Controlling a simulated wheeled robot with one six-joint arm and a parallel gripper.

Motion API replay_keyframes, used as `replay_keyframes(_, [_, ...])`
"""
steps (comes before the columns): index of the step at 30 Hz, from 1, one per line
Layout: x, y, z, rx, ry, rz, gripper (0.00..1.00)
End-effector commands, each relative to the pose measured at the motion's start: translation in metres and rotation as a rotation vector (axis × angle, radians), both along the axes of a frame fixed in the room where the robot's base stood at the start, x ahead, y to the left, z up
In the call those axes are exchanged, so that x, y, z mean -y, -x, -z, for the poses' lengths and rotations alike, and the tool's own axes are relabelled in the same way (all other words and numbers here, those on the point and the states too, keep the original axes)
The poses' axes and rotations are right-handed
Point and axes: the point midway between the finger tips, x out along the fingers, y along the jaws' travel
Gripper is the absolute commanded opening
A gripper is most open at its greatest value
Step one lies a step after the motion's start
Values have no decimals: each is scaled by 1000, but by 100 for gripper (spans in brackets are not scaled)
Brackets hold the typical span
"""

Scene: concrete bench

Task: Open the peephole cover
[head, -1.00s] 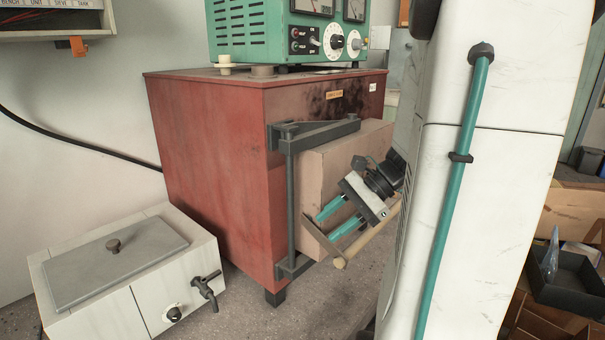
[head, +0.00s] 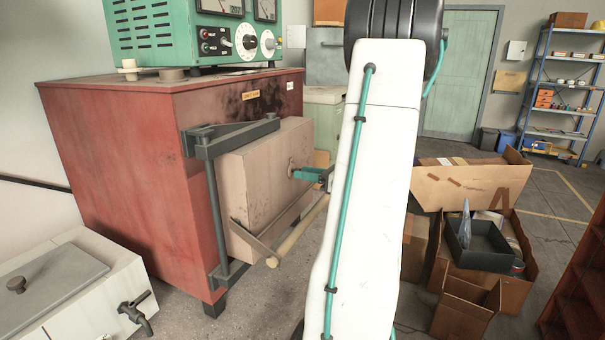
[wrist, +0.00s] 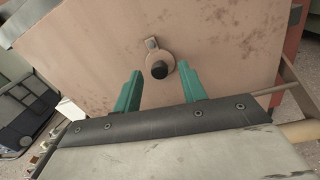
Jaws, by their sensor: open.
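The knob looks untouched, but I cannot tell how deep the fingers reach. In the head view my gripper (head: 297,174) is close to the door face.
The door block (head: 250,180) hangs on a dark hinge frame on a red furnace (head: 120,150). A wooden handle bar (head: 300,228) runs below my gripper. A green meter box (head: 190,35) stands on top. Cardboard boxes (head: 470,185) lie at the right.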

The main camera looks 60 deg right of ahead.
Motion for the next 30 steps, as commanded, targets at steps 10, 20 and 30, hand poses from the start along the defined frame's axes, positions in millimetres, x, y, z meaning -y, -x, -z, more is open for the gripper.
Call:
replay_keyframes(10, [-2,-16,0,-1,1,0,41])
replay_keyframes(20, [-2,-16,0,-1,1,0,0])
replay_keyframes(30, [-1,-16,0,3,51,0,0])
